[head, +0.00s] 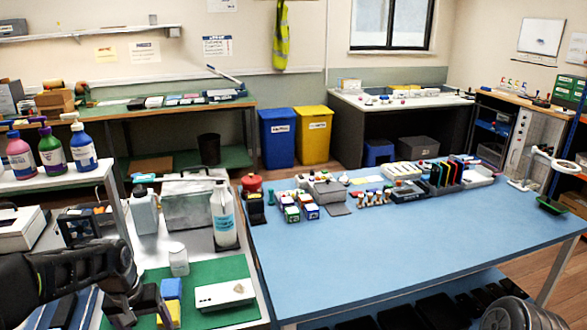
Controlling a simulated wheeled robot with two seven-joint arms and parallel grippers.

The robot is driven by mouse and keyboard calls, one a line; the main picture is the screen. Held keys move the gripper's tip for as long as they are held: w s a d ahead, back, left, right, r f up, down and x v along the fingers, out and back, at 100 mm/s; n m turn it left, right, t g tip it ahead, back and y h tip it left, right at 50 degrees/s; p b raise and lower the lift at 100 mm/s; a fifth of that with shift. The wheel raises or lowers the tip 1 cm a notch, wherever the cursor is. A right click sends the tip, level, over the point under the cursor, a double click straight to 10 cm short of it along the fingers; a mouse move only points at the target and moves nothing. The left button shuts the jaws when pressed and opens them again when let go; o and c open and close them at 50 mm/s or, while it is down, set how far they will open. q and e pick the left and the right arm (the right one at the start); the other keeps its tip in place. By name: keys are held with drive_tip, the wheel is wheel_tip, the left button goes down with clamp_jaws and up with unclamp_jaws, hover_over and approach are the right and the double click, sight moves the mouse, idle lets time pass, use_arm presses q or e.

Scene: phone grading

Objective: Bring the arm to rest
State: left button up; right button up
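My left arm comes in from the lower left, black, over the left bench. My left gripper (136,305) points down above the near edge of the green mat (205,272). Its dark fingers are hard to separate from the dark things around them, so its opening is unclear. A blue block (172,288) and a yellow block (170,316) are close beside it; I cannot tell whether it touches them. A flat white box (225,294) lies on the mat to its right, apart from it. A grey rounded part of my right arm shows at the lower right; its gripper is out of view.
A clear bottle (222,218), a white jar (178,259) and a grey case (188,205) stand behind the mat. The blue table (350,258) is bare in front, with small boxes and racks along its back. Pump bottles (50,152) stand at the left.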

use_arm(q)
drive_tip(key=s+d+f+m+t+h, duration=0.1)
drive_tip(key=s+d+f+t+h, duration=0.2)
drive_tip(key=d+f, duration=1.5)
drive_tip(key=s+d+f+g, duration=0.1)
drive_tip(key=s+d+f, duration=0.2)
drive_tip(key=s, duration=0.4)
drive_tip(key=s+d+f+g, duration=0.1)
drive_tip(key=s+d+f, duration=0.2)
drive_tip(key=s, duration=0.4)
drive_tip(key=s+d+f+g+h, duration=0.1)
drive_tip(key=s+d+f+g, duration=0.1)
drive_tip(key=s+d, duration=0.3)
drive_tip(key=s+f, duration=0.1)
drive_tip(key=s, duration=0.2)
drive_tip(key=shift+m, duration=0.3)
drive_tip(key=shift+a+f, duration=0.1)
drive_tip(key=shift+a, duration=0.05)
